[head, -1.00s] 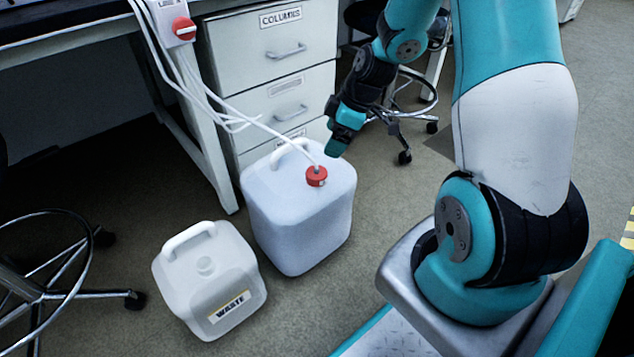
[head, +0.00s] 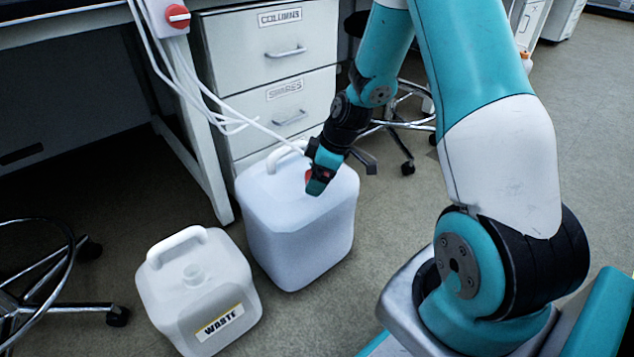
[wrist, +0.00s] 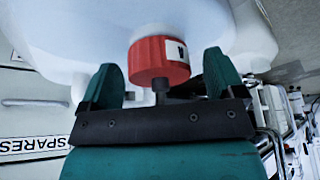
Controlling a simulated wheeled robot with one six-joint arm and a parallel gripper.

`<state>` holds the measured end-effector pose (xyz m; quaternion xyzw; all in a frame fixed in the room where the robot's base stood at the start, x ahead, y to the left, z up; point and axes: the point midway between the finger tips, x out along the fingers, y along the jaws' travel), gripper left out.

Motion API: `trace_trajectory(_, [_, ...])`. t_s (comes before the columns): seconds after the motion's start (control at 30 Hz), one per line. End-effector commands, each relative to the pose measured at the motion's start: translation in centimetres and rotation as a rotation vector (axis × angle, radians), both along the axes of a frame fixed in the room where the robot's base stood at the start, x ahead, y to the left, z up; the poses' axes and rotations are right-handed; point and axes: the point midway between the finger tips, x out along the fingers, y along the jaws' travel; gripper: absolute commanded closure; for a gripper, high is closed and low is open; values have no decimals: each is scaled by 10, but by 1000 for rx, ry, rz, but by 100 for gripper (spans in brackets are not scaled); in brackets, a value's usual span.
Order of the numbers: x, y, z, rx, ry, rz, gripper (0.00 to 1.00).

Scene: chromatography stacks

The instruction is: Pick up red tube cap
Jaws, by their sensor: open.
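The red tube cap (wrist: 158,62) shows large in the wrist view, with a small white label on its side. It sits on the larger white canister (head: 297,232), at the top. My gripper (wrist: 160,80) is open, with one teal finger on each side of the cap and gaps visible between. In the head view my gripper (head: 316,186) is over the canister's top and hides most of the cap; only a bit of red (head: 309,175) shows.
A smaller white canister labelled WASTE (head: 200,290) stands at front left. White tubes (head: 225,110) run from a box with a red knob (head: 177,15) down to the larger canister. A drawer cabinet (head: 270,75) stands behind. Stools stand left and behind; floor at right is partly clear.

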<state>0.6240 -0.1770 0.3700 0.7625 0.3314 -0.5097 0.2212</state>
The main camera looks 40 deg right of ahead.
Motion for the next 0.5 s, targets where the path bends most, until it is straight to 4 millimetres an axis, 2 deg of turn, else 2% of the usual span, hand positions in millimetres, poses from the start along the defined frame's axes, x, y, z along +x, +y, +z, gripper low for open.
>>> trace_trajectory(0.1, [0, 0, 2, -1, -1, 0, 12])
trace_trajectory(0.13, [0, 0, 2, -1, -1, 0, 17])
trace_trajectory(0.3, [0, 0, 2, 0, 0, 0, 56])
trace_trajectory(0.37, [0, 0, 2, 0, 0, 0, 67])
trace_trajectory(0.5, [0, 0, 2, -1, -1, 0, 67])
